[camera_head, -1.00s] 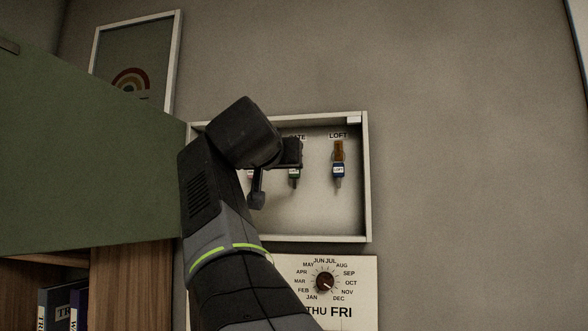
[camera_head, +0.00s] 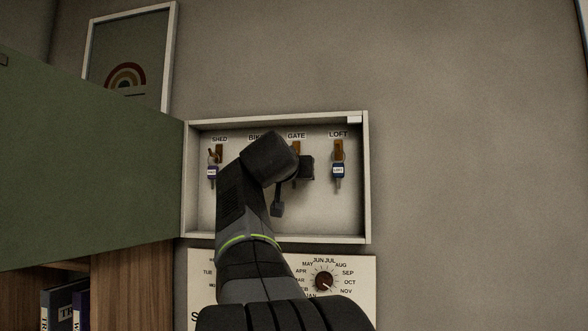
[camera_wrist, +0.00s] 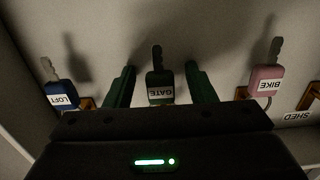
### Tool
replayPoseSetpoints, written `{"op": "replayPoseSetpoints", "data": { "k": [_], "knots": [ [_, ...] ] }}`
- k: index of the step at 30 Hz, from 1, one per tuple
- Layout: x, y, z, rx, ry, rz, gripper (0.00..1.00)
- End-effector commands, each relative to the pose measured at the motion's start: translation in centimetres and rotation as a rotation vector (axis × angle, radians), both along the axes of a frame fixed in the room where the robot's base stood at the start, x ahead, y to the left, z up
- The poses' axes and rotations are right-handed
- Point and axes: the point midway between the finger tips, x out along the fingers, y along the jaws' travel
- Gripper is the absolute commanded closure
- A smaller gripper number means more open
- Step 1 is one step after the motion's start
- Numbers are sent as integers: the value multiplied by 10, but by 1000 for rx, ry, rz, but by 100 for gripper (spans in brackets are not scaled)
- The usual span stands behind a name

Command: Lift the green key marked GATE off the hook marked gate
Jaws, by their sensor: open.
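The green key marked GATE (camera_wrist: 160,88) hangs in the key cabinet and shows upside down in the wrist view. My gripper (camera_wrist: 160,84) is open, with one finger on each side of the green key and a visible gap on both sides. In the head view my gripper (camera_head: 305,168) is in front of the GATE place and hides the key there. The brown gate hook (camera_head: 297,147) shows just above it, under the label GATE. In the wrist view the hook is hidden behind the gripper body.
A blue LOFT key (camera_head: 338,171) hangs to the right and a purple key (camera_head: 212,171) on the SHED hook. A pink BIKE key (camera_wrist: 266,80) is close beside my gripper. The cabinet's rim (camera_head: 366,180) surrounds them; its green door (camera_head: 90,180) stands open left.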

Motion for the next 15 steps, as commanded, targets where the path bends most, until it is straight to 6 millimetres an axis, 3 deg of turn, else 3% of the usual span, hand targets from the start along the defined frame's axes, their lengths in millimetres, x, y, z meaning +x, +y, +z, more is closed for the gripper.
{"op": "replayPoseSetpoints", "data": {
  "k": [2, 9, 15],
  "knots": [
    [0, 0, 0, 0, 0, 0, 50],
    [0, 0, 0, 0, 1, 0, 97],
    [0, 0, 0, 0, 0, 0, 98]
  ]
}}
